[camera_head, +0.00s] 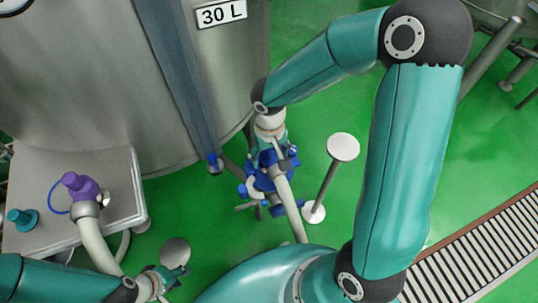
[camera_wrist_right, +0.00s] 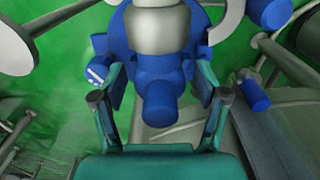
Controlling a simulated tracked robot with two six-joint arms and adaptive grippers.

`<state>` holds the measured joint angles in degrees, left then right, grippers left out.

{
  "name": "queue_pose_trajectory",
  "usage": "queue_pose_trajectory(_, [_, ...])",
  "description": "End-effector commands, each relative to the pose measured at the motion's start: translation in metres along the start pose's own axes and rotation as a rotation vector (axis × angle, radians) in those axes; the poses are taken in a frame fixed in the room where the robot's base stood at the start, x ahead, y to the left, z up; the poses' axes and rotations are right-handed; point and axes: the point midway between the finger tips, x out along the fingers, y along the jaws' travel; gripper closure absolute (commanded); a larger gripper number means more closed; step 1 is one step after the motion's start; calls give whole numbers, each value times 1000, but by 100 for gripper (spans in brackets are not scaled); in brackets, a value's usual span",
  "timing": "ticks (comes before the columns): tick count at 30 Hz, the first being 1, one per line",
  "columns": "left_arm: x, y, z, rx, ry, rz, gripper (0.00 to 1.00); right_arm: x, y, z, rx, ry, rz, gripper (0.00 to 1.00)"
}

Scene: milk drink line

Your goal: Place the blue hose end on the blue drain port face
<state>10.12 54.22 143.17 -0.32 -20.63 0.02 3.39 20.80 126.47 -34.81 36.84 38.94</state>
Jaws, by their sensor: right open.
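The blue hose end (camera_head: 262,182) is below the 30 L tank in the head view, with its pale hose (camera_head: 287,200) running down. In the right wrist view the hose end (camera_wrist_right: 158,60) has a round blue nose between my finger pads. My right gripper (camera_wrist_right: 160,100) is open around the nose; contact cannot be told. In the head view my right gripper (camera_head: 270,158) is partly hidden. A small blue fitting, apparently the drain port (camera_head: 215,163), is at the tank's lower edge and right of the fingers in the wrist view (camera_wrist_right: 252,92). My left gripper (camera_head: 168,282) is at lower left.
A round-topped post (camera_head: 342,147) stands right of the blue hose end. A floor grate (camera_head: 470,260) is at lower right. Green floor is open between.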

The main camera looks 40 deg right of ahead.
Motion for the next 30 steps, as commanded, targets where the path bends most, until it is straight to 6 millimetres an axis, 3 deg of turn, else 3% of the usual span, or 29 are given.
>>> queue_pose_trajectory(9, [-15,5,0,0,0,0,60,-66,0,-1,1,7,-2,27])
queue_pose_trajectory(15, [-20,7,0,0,0,0,60,-98,0,-1,0,5,-2,27])
queue_pose_trajectory(21, [-21,8,0,0,0,0,60,-110,0,0,0,1,-1,27])
queue_pose_trajectory(30, [-21,8,0,0,0,0,60,-111,0,0,1,1,-1,27])
